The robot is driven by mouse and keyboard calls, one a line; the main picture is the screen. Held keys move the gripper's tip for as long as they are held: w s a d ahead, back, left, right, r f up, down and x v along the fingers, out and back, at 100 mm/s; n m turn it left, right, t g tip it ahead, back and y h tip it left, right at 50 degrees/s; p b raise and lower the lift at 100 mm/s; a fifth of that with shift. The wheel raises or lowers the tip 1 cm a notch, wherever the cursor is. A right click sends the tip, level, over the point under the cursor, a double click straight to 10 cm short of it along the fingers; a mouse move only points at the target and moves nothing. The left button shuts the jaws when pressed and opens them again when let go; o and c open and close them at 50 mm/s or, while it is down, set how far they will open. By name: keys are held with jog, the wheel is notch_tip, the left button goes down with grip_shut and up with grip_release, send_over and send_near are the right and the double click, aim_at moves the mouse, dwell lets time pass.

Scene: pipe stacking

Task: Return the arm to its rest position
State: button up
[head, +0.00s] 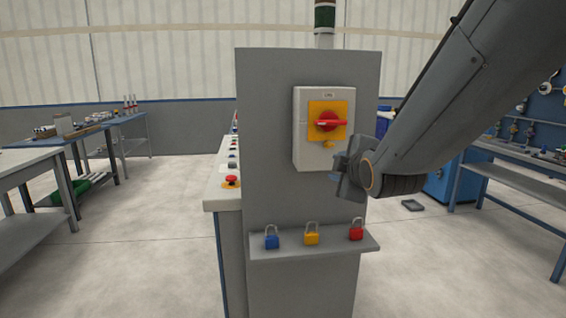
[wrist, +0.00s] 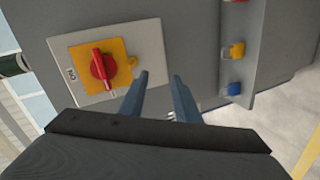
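My gripper (head: 340,178) is at the end of my arm, which reaches in from the upper right in the head view. It is in front of the grey cabinet (head: 265,130), near the lower right of the switch box (head: 309,158). In the wrist view, the two fingers of my gripper (wrist: 161,80) stand apart with nothing seen between them. The red switch handle (head: 329,121) on its yellow plate lies roughly level in the head view. The handle also shows in the wrist view (wrist: 103,66), left of the fingers and apart from them.
A ledge (head: 290,250) on the cabinet carries a blue padlock (head: 272,242), a yellow padlock (head: 311,238) and a red padlock (head: 356,233). A side console has a red button (head: 232,180). Workbenches stand at left (head: 40,160) and right (head: 520,180). Open floor lies between.

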jog(key=s+f+m+g, duration=0.5)
jog(key=s+f, duration=0.1)
jog(key=f, duration=0.5)
jog(key=s+f+m+g, duration=0.4)
jog(key=s+f+m, duration=0.1)
jog(key=s, duration=0.5)
jog(key=s+f+m+g, duration=0.5)
jog(key=s+f, duration=0.1)
jog(key=s, duration=0.4)
jog(key=shift+d+h+p, duration=0.3)
jog(key=shift+p, duration=0.15)
